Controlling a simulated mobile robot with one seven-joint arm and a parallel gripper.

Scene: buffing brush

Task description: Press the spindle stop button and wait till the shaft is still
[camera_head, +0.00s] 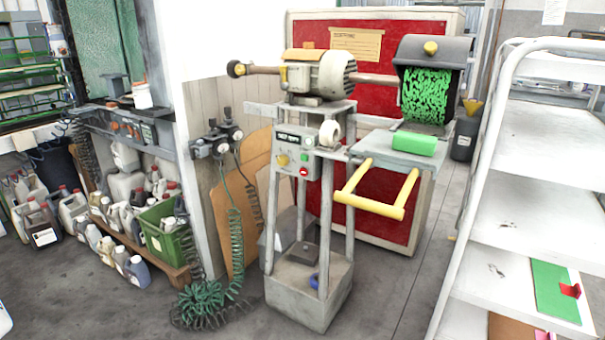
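The buffing machine stands mid-frame on a grey pedestal, with a motor (318,74) on top. Its shaft (375,79) runs right to a green brush (428,96) under a dark hood (433,50). Whether the shaft turns cannot be told from one frame. The control panel (292,151) on the front has a small display with lettering too small to read surely, a yellow knob (283,160) and a red button (304,171) at its lower right. Which one is the spindle stop is not readable; the red one looks likely. My gripper is not in view.
A yellow U-shaped bar (372,204) sticks out front, below a small table with a green block (414,143). A white shelf rack (520,190) stands right. A coiled green hose (205,300) lies on the floor left of the pedestal. Bottles (75,210) crowd the left.

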